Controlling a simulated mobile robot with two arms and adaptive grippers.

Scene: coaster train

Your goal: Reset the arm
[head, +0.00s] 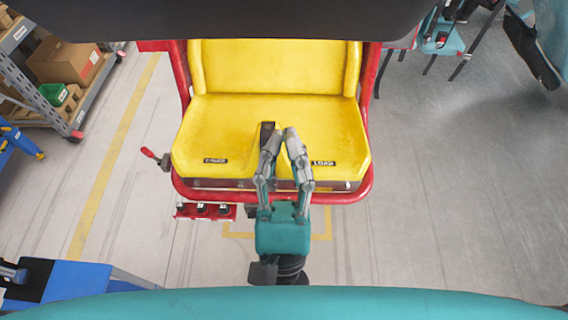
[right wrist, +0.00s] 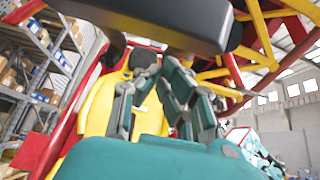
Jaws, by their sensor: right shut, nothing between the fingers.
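My right gripper (head: 279,133) is in the middle of the head view, in front of the yellow coaster seat (head: 320,115). Its two grey fingers lean together at the tips and hold nothing. The fingertips appear over the dark divider between the two seat places; I cannot tell whether they touch it. In the right wrist view the fingers (right wrist: 160,72) point up towards the yellow seat (right wrist: 98,112), below a dark overhead part. My left gripper does not show.
A red tube frame (head: 368,130) surrounds the seat. A red-tipped lever (head: 150,154) sticks out on its left. A dark bar (head: 230,18) hangs across the top. Shelves with boxes (head: 65,60) stand at left, a blue bench (head: 75,280) at lower left.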

